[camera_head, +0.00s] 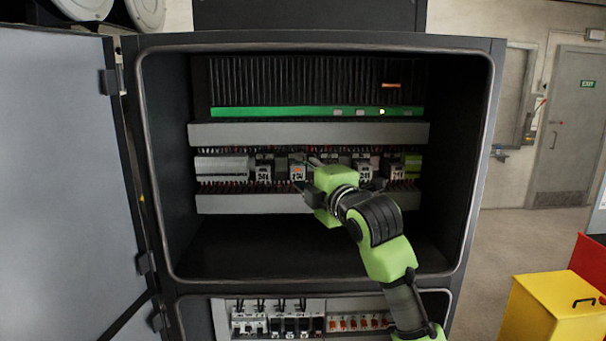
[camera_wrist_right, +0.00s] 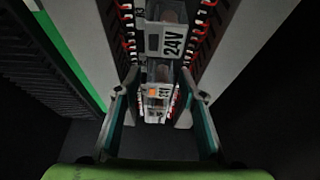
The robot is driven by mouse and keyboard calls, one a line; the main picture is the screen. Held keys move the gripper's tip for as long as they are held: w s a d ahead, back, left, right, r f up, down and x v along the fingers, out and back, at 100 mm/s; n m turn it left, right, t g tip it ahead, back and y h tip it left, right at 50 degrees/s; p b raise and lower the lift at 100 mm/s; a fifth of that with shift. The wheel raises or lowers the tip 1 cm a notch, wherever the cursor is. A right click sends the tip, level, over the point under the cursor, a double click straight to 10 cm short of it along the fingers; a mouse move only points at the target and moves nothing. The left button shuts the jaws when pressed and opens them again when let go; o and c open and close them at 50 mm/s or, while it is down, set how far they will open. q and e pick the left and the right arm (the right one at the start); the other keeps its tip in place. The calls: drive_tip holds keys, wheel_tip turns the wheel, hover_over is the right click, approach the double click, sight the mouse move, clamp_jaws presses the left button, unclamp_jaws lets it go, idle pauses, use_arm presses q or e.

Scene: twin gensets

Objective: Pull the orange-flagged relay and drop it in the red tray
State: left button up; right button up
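The orange-flagged relay (camera_head: 297,171) sits in the row of relays inside the open cabinet, with a small orange mark on it. In the right wrist view, the orange-marked relay (camera_wrist_right: 159,92) appears between and beyond my fingers, its label too small to read surely. My right gripper (camera_head: 308,174) is just right of this relay in the head view. In the right wrist view my right gripper (camera_wrist_right: 160,100) has its fingers wide apart, with nothing seen clamped between them. I cannot tell how deep they reach. My left gripper is not in view. No red tray is clearly seen.
A relay marked 24V (camera_wrist_right: 167,40) stands in the same row. Grey wiring ducts (camera_head: 250,204) run above and below it. The cabinet door (camera_head: 65,190) is open at left. A yellow box (camera_head: 548,308) and a red object (camera_head: 590,259) stand at lower right.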

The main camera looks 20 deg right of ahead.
clamp_jaws()
drive_tip(key=shift+f, duration=0.15)
idle(0.4)
drive_tip(key=shift+s+a, duration=0.15)
drive_tip(key=shift+s, duration=0.5)
drive_tip(key=shift+s+a, duration=0.1)
drive_tip(key=shift+s, duration=0.05)
drive_tip(key=s, duration=0.1)
drive_tip(key=s+a, duration=0.1)
drive_tip(key=s, duration=0.3)
drive_tip(key=shift+s+a, duration=0.25)
drive_tip(key=shift+a, duration=0.05)
idle(0.4)
